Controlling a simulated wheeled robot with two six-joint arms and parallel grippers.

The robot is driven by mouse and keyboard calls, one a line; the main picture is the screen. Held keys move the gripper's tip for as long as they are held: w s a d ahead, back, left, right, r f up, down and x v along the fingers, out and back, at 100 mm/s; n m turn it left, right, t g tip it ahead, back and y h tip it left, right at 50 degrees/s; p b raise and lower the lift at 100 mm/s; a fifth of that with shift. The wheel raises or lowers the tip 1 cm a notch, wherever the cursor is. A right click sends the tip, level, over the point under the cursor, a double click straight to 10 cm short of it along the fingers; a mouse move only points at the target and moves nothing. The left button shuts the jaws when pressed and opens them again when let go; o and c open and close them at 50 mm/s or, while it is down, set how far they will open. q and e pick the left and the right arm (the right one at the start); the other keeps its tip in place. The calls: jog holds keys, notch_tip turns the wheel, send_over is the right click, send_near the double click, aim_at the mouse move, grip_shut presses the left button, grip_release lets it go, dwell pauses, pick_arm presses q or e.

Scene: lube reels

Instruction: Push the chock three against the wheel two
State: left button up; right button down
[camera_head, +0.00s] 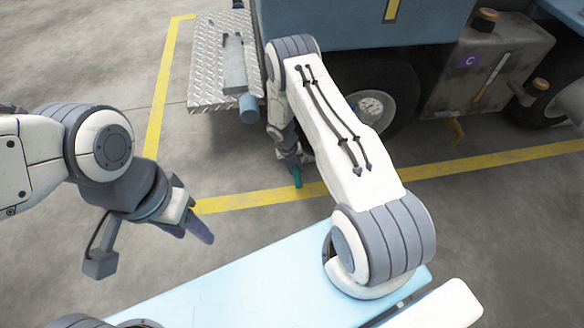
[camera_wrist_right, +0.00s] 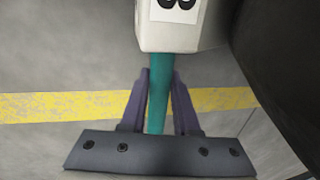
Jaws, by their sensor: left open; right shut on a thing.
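In the right wrist view a pale chock (camera_wrist_right: 185,37) with a dark-marked label stands on the floor; its number is cut off. Its teal handle (camera_wrist_right: 159,95) runs between the purple fingers of my right gripper (camera_wrist_right: 160,80), which is shut on it. The teal handle also shows in the head view (camera_head: 297,178), low by the truck; my arm hides most of the chock. A dark tyre (camera_wrist_right: 285,60) is close to the chock's right side; I cannot tell if they touch. In the head view a wheel (camera_head: 372,106) is partly behind my right arm. My left gripper (camera_head: 204,232) is open and empty.
A blue truck (camera_head: 340,22) stands at the back, with a metal step plate (camera_head: 212,55) and a grey tank (camera_head: 490,65) marked C. Another wheel (camera_head: 552,100) is at the far right. A yellow floor line (camera_head: 240,201) crosses open concrete. An orange hook-like part (camera_head: 457,131) hangs below the tank.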

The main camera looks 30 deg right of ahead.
jog(key=c, duration=0.6)
grip_release()
jog(key=r+p, duration=0.2)
jog(key=r, duration=0.1)
jog(key=a+r+p, duration=0.1)
jog(key=r+p, duration=0.1)
jog(key=r, duration=0.2)
jog(key=a+r+p, duration=0.1)
jog(key=r+p, duration=0.2)
jog(key=shift+w+r, duration=0.2)
jog(key=shift+w, duration=0.1)
